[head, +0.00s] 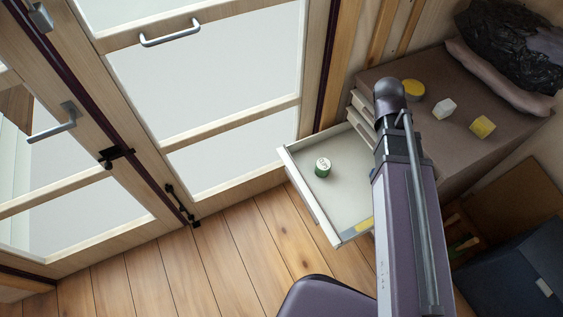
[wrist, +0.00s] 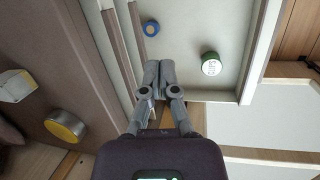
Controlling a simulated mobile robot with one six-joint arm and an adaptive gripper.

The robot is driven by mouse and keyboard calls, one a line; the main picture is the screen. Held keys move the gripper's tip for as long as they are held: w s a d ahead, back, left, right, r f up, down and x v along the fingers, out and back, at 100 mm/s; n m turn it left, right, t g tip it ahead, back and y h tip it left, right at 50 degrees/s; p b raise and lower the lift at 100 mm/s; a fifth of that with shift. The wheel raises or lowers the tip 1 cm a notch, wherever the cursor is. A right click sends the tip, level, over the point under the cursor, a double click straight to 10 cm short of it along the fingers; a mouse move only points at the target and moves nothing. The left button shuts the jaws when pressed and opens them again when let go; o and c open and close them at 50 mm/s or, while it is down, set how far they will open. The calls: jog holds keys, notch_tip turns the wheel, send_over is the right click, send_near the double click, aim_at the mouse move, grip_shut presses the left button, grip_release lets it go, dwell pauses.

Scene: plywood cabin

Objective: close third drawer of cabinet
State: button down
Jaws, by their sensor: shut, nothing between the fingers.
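The cabinet (head: 440,130) stands at the right in the head view. A pale drawer (head: 340,205) is pulled far out from it, below the edges of two upper drawers (head: 362,112). By that order it looks like the third. A green can with a white lid (head: 322,167) stands inside. In the wrist view the drawer (wrist: 190,35) also holds a blue round thing (wrist: 151,28). My gripper (wrist: 160,66) is shut and empty, with its fingers over the open drawer, between the upper drawer fronts and the can. Contact with the drawer cannot be told. My arm hides the gripper in the head view.
A yellow round tin (head: 412,90), a white block (head: 444,108), a yellow block (head: 482,127) and a dark crumpled thing (head: 515,45) lie on the cabinet top. Glazed doors (head: 200,85) stand at the left. The wooden floor (head: 230,250) before the drawer is clear.

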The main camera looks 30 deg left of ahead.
jog(key=s+a+f+n+t+h+b, duration=0.1)
jog(key=a+f+n+t+b, duration=0.1)
jog(key=a+f+n+b, duration=0.65)
jog(key=s+a+f+n+t+h+b, duration=0.15)
jog(key=a+f+b, duration=0.3)
jog(key=a, duration=0.85)
jog(key=s+a+f+n+t+b, duration=0.1)
jog(key=s+a+f+n+b, duration=0.2)
jog(key=a, duration=0.6)
jog(key=s+a+f+n+t+b, duration=0.2)
jog(key=s+a+f+n+b, duration=0.2)
jog(key=s+a+n+b, duration=0.2)
jog(key=shift+s+a+f+b, duration=0.2)
jog(key=shift+s+a+b, duration=0.1)
jog(key=shift+a+b, duration=1.15)
jog(key=shift+a+f+t, duration=0.1)
jog(key=shift+f+t, duration=0.05)
jog(key=shift+t, duration=0.1)
